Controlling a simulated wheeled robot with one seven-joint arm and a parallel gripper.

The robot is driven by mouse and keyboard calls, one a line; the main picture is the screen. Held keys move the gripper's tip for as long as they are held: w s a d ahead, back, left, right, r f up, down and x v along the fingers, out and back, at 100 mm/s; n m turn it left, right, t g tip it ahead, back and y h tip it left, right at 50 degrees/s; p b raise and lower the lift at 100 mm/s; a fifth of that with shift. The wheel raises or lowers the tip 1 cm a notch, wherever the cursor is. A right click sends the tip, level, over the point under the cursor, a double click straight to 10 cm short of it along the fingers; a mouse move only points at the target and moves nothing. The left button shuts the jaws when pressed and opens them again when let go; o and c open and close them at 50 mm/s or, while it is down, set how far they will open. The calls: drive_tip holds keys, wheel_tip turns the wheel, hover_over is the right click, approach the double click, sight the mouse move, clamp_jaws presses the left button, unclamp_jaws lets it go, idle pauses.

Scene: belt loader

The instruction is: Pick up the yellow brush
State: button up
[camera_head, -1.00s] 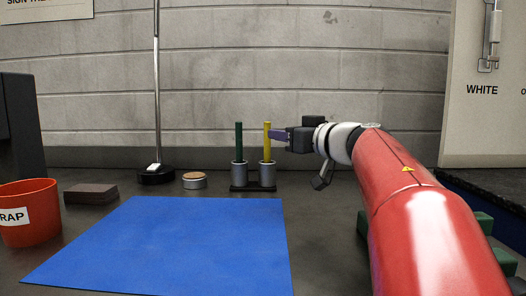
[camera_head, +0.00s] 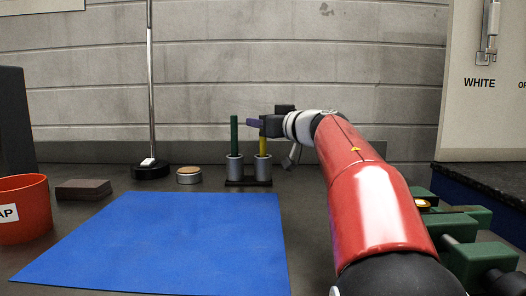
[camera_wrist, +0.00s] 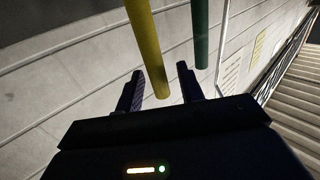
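The yellow brush (camera_head: 263,146) stands upright by its handle in the right cup of a small dark holder (camera_head: 248,183) with two metal cups. My gripper (camera_head: 256,122) is level with the top of the handle and hides it in the head view. In the wrist view the end of the yellow handle (camera_wrist: 150,60) shows between the two fingers of my gripper (camera_wrist: 160,87). The fingers are apart, with gaps on both sides of the handle. The brush head is not visible.
A green handle (camera_head: 234,135) stands close by in the left cup. A round tin (camera_head: 189,177), a dark block (camera_head: 83,190), a red tub (camera_head: 22,215) and a pole on a black base (camera_head: 151,171) stand to the left. A blue mat (camera_head: 160,240) lies clear in front.

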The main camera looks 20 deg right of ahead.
clamp_jaws()
